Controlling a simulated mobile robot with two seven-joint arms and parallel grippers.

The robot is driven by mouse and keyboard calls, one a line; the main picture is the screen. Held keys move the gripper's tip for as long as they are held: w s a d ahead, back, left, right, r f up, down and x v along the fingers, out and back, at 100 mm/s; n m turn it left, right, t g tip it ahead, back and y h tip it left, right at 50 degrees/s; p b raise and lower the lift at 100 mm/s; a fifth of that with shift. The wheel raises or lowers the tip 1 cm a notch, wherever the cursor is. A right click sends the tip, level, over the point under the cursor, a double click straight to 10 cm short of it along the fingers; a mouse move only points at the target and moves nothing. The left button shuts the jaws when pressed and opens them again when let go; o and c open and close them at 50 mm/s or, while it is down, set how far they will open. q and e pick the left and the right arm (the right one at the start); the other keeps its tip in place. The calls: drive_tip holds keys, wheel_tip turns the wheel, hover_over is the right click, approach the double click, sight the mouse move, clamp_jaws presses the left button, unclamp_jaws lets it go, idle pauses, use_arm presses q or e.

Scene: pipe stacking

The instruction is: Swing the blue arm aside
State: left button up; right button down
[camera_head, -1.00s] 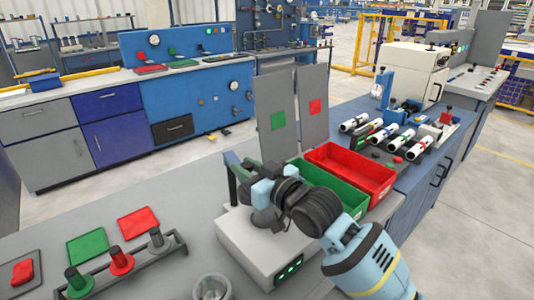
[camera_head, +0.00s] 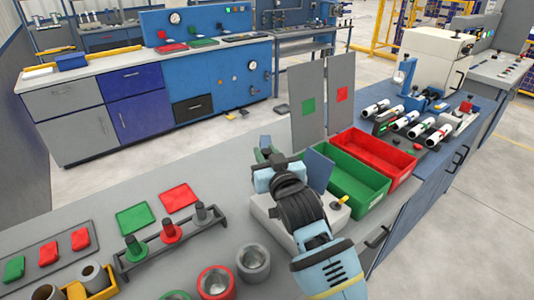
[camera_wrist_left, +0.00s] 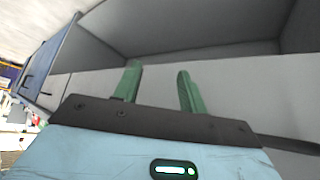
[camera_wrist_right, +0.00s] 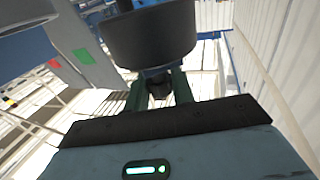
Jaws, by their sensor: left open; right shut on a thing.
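My right gripper (camera_head: 266,149) comes in from the lower right of the head view, over a pale box (camera_head: 262,206) on the bench. In the right wrist view its green fingers (camera_wrist_right: 160,84) are shut on a small dark knob (camera_wrist_right: 158,80) below a black cylinder (camera_wrist_right: 150,38). A dark blue flat piece (camera_head: 319,169) stands tilted behind my right wrist. I cannot tell how the blue piece joins the knob, as my arm hides part of it. My left gripper (camera_wrist_left: 157,78) is open and empty in its wrist view, facing grey surfaces.
Green (camera_head: 352,196) and red (camera_head: 378,160) bins stand right of the box. A yellow-tipped lever (camera_head: 341,202) sits near my wrist. A rack with several pegs (camera_head: 168,240) and round cups (camera_head: 215,281) stand at the left front. Two upright panels (camera_head: 307,104) rise behind.

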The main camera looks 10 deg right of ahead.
drive_tip(key=shift+a+r+h, duration=0.15)
drive_tip(key=shift+a+h, duration=0.05)
drive_tip(key=shift+h, duration=0.1)
drive_tip(key=c, duration=1.2)
unclamp_jaws()
drive_tip(key=s+d, duration=0.1)
drive_tip(key=s, duration=0.6)
drive_tip(key=shift+s+d, duration=0.3)
